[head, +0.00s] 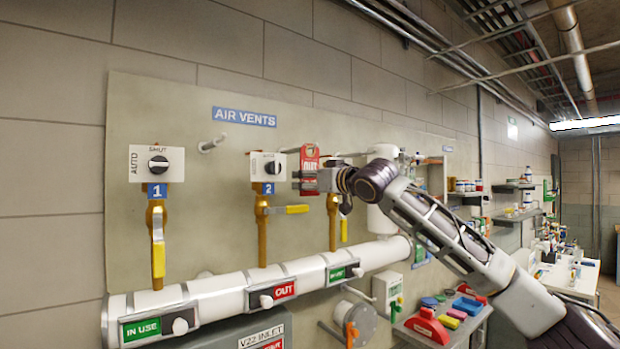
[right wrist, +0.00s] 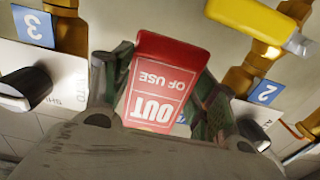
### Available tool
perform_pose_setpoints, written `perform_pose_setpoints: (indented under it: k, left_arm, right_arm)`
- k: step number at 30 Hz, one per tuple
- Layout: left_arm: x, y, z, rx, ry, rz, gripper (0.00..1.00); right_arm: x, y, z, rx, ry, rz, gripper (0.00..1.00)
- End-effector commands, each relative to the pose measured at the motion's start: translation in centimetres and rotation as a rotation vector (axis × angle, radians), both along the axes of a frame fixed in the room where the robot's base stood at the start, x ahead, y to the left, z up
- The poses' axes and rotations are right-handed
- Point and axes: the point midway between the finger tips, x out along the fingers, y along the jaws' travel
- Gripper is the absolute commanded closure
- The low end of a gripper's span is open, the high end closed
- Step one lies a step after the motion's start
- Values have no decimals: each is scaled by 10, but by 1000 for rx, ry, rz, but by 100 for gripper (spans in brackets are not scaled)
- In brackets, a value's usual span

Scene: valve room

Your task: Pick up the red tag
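The red tag (head: 309,160) is a flat plate with white lettering, upright in front of the grey panel, just right of the valve 2 switch box. In the right wrist view the red tag (right wrist: 166,78) reads "OUT OF USE" upside down. My right gripper (head: 312,180) is at the tag, its arm coming in from the right. In the right wrist view the fingers of the right gripper (right wrist: 163,80) close on the tag's two side edges. The back of the tag and any peg behind it are hidden. My left gripper is out of view.
An empty peg (head: 212,143) sticks out of the panel (head: 190,95). The valve 2 yellow handle (head: 290,209) lies level below the tag; the valve 1 handle (head: 158,248) hangs down. A white pipe (head: 215,293) runs below. A shelf with colored items (head: 445,318) is lower right.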

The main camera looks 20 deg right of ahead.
Motion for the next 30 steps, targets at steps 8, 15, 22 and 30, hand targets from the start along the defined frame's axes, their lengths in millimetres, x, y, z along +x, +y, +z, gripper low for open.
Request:
perform_pose_setpoints:
  k: [8,15,22,30]
  left_arm:
    - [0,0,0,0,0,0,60]
    - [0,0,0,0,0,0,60]
    - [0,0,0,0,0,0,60]
    - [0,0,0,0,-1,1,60]
  right_arm:
    - [0,0,0,0,0,0,59]
    - [0,0,1,0,0,0,59]
    - [-1,1,8,1,-2,0,59]
    - [-2,2,16,0,0,-1,59]
